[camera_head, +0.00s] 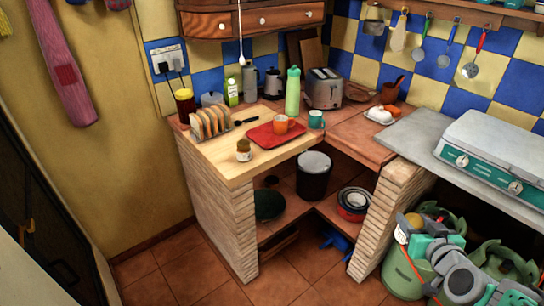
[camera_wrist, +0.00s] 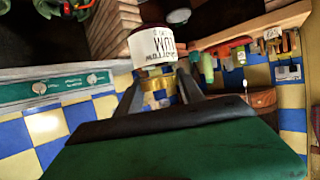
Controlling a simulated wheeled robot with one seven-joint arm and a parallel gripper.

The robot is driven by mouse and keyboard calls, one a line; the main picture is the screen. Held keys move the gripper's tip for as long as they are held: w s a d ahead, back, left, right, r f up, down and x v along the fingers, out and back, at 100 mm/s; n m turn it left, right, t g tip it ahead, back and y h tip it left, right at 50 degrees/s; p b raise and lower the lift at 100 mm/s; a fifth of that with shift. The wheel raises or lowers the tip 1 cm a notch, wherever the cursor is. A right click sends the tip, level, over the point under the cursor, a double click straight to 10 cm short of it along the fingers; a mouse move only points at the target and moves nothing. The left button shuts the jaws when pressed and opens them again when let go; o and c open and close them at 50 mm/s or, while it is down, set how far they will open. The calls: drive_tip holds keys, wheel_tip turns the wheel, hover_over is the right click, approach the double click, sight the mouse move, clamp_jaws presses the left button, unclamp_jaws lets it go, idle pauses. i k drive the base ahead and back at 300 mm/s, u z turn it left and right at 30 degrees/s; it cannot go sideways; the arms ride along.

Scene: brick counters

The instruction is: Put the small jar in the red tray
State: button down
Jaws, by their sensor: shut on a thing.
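The red tray (camera_head: 262,139) lies on the light wooden counter. An orange mug (camera_head: 281,124) stands on it. My gripper (camera_wrist: 160,70), in the wrist view, is shut on a small jar (camera_wrist: 154,48) with a white, lettered label and a dark red end. The head view shows my arm low at the right, with the white label (camera_head: 402,229) at its end, in front of the counters and well away from the tray. Another small jar (camera_head: 244,151), with a brownish lid, stands on the wooden counter left of the tray.
A toast rack (camera_head: 208,122) stands left of the tray. A teal mug (camera_head: 316,119) and a green bottle (camera_head: 293,92) stand behind and right of it. A grey counter with a stove (camera_head: 495,150) is at the right. The tray's front left is bare.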

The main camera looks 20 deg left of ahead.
sight(264, 138)
drive_tip(key=k, duration=0.3)
drive_tip(key=u, duration=1.35)
drive_tip(key=i, duration=0.8)
